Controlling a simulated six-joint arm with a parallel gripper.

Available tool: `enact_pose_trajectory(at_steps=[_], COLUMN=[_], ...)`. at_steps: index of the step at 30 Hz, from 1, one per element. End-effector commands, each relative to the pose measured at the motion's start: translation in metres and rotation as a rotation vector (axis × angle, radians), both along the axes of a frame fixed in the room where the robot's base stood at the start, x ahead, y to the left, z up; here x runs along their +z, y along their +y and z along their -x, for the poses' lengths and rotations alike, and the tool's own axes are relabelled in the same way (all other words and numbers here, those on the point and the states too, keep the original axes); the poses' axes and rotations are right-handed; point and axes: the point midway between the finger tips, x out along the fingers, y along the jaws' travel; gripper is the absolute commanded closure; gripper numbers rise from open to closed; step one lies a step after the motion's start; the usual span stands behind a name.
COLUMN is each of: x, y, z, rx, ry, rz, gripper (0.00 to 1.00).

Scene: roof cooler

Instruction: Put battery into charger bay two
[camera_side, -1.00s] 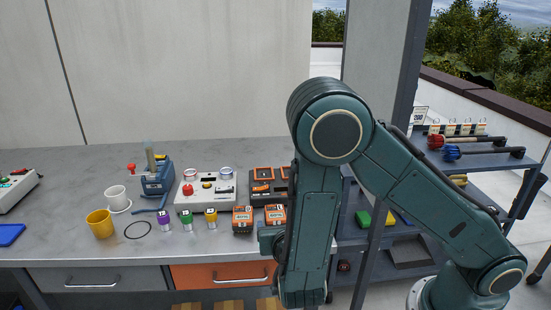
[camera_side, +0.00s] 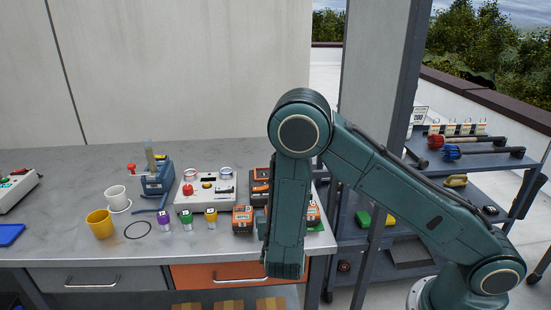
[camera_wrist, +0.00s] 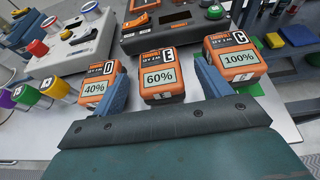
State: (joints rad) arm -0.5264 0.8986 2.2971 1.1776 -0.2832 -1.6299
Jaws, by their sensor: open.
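Three orange-and-black batteries stand in a row in the wrist view: D (camera_wrist: 98,83) reading 40% at left, E (camera_wrist: 162,76) reading 60% in the middle, C (camera_wrist: 236,58) reading 100% at right. My gripper (camera_wrist: 161,70) is open, its blue fingers on either side of battery E. Whether they touch it I cannot tell. The dark charger (camera_wrist: 135,42) with orange parts lies just beyond the batteries. Its bay numbers are not readable. In the side view the charger (camera_side: 261,188) is partly covered by my arm, which also hides my gripper.
A grey button box (camera_wrist: 75,52) stands left of the charger, with purple, green and yellow-capped cylinders (camera_side: 187,219) in front. A yellow cup (camera_side: 100,224) and white cup (camera_side: 116,198) stand further left. A green pad lies by battery C. The bench edge is near.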

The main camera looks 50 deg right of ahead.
Motion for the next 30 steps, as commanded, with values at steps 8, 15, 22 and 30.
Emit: enact_pose_trajectory(at_steps=[8, 15, 22, 30], x=[-0.007, -0.017, -0.021, -0.021], y=[-0.010, -0.026, -0.032, -0.032], z=[-0.011, -0.028, -0.035, -0.035], rx=[-0.003, -0.003, 0.000, 0.000], ry=[0.000, 0.001, 0.001, 0.001], rz=[0.000, -0.001, 0.001, 0.001], gripper=[0.24, 0.24, 0.24, 0.24])
